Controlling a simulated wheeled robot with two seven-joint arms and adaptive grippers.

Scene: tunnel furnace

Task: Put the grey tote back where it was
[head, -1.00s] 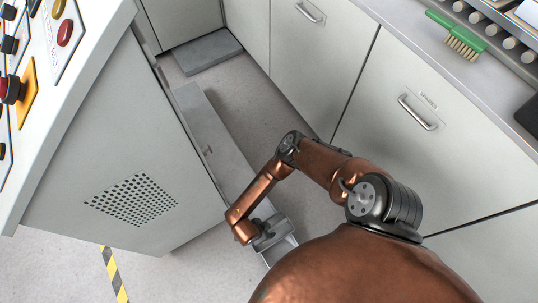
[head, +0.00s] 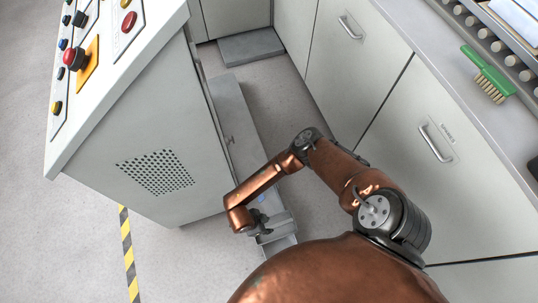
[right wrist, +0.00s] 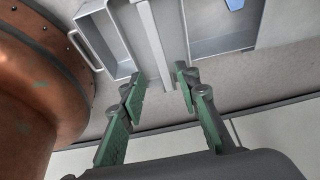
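The grey tote (head: 282,228) is low down beside the control cabinet, largely hidden by my right arm in the head view. In the right wrist view the tote (right wrist: 222,44) shows open compartments, a raised middle bar (right wrist: 150,42) and a side handle. A small blue thing (right wrist: 234,4) is inside it. My right gripper (head: 262,230) is at the tote. In the right wrist view its green-padded fingers (right wrist: 158,82) are apart, with the end of the bar in line between them. I cannot tell whether they touch it. My left gripper is not in view.
The control cabinet (head: 130,150) stands close on the left, and drawer fronts (head: 385,125) close off the right. A long grey plate (head: 236,115) and a grey slab (head: 250,47) lie low in the narrow aisle. A green brush (head: 485,70) lies on the worktop.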

